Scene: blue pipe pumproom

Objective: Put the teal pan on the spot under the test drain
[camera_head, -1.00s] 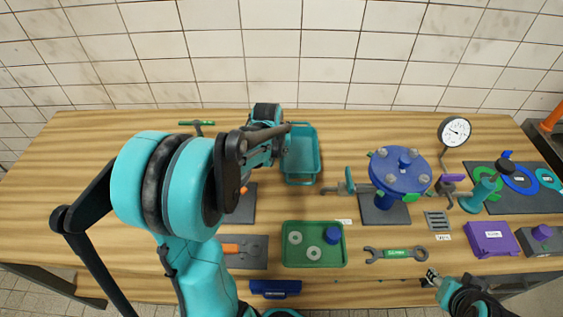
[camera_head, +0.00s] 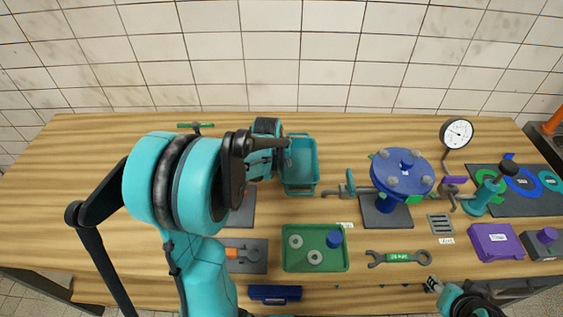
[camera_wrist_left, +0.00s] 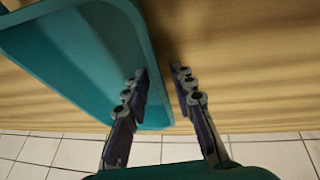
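The teal pan (camera_head: 302,178) stands near the middle of the table, left of the blue flanged vessel. My left gripper (camera_head: 289,150) is at its left wall. In the left wrist view the pan (camera_wrist_left: 60,60) fills the upper left, and the gripper (camera_wrist_left: 160,80) has its fingers apart on either side of the rim, with a gap visible. A pipe with a teal-handled valve (camera_head: 349,186), which looks like the test drain, reaches left from the vessel. The spot below it cannot be made out clearly. My right gripper (camera_head: 432,284) is at the front edge; its fingers are too small to judge.
A green tray (camera_head: 287,262) with rings and a blue cap lies in front of the pan. The blue vessel (camera_head: 403,172), a wrench (camera_head: 397,257), a grate (camera_head: 440,224) and a purple box (camera_head: 494,240) stand to the right. The far left tabletop is clear.

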